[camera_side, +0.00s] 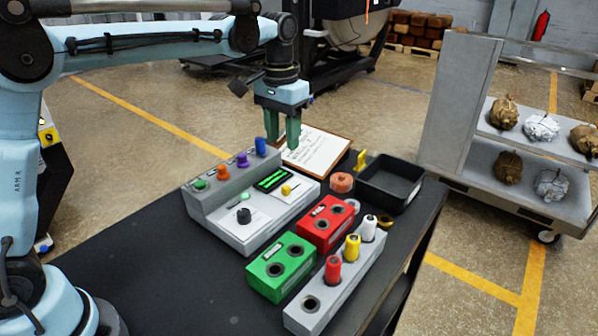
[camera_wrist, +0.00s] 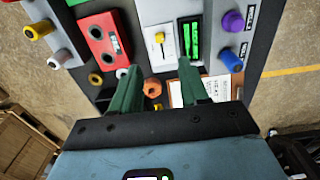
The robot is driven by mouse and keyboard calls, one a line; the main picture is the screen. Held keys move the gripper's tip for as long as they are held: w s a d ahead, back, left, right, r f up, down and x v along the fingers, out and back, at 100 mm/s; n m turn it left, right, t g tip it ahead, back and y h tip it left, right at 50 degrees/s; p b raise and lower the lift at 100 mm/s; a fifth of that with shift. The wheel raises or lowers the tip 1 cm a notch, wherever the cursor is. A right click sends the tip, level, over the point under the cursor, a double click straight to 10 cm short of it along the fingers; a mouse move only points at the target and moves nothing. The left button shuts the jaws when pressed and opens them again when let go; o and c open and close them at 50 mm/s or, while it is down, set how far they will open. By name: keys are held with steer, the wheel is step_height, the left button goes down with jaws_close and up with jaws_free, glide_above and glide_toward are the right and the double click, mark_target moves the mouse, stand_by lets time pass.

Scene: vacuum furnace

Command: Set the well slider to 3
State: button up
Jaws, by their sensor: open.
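The slider with a yellow knob (camera_side: 286,190) sits on a white plate on the grey console (camera_side: 222,196), beside a black display (camera_side: 271,179) with green marks. The yellow knob also shows in the wrist view (camera_wrist: 160,38), within a dark slot; its scale is too small to read. My gripper (camera_side: 283,142) has green fingers pointing down above the back of the console, beyond the knob and apart from it. In the wrist view my gripper (camera_wrist: 160,82) is open and empty, with the slider plate ahead between the fingertips.
The console carries green, orange, purple and blue knobs and a black dial (camera_side: 243,215).

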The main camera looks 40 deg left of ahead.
mark_target(286, 187)
steer(key=f, duration=1.2)
steer(key=shift+w+f, duration=0.2)
jaws_close()
